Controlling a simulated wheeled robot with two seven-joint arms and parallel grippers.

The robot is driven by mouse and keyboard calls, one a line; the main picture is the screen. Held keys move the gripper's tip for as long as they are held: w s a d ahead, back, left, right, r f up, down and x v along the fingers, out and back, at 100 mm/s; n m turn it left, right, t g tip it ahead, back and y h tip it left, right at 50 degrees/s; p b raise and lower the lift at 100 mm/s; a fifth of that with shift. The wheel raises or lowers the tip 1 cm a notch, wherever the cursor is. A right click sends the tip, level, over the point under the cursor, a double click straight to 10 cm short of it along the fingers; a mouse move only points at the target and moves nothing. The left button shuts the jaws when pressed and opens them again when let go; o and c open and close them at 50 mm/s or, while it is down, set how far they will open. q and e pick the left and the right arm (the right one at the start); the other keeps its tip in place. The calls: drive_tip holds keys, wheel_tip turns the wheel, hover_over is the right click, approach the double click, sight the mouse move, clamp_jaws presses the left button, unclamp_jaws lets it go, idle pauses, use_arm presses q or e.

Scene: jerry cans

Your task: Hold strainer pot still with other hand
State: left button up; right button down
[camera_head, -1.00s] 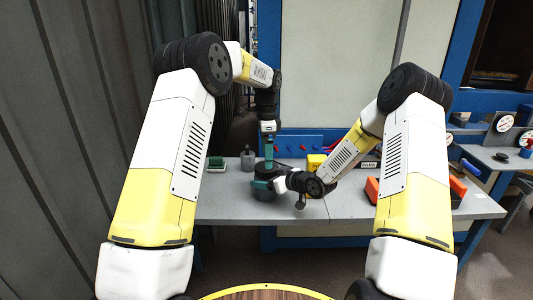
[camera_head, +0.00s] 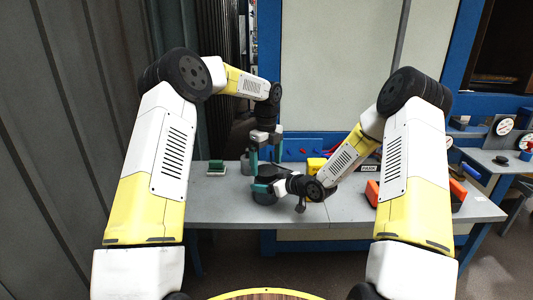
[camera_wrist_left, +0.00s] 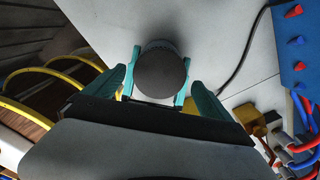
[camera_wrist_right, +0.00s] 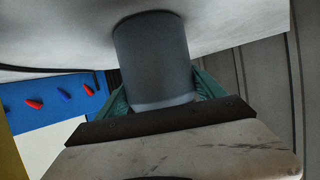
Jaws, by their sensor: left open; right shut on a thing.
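The strainer pot is a dark cylinder (camera_head: 265,198) standing on the grey workbench. My right gripper (camera_head: 262,187) reaches it from the right and is shut on it. In the right wrist view the pot's grey wall (camera_wrist_right: 153,60) fills the space between the teal fingers. My left gripper (camera_head: 265,153) points down above the pot, open and empty, its fingers spread. The left wrist view shows the round dark top of the pot (camera_wrist_left: 162,72) below and between my left fingers, with teal fingers of my right gripper close on both sides.
A grey can (camera_head: 246,165) stands close behind my left finger. A green block (camera_head: 216,167) is further left. The bench front (camera_head: 230,210) is clear. A blue panel rises behind.

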use_arm(q)
drive_tip(key=shift+f, duration=1.1)
drive_tip(key=c, duration=1.5)
drive_tip(key=shift+o, duration=0.2)
drive_tip(key=n, duration=1)
drive_tip(key=o, duration=1.5)
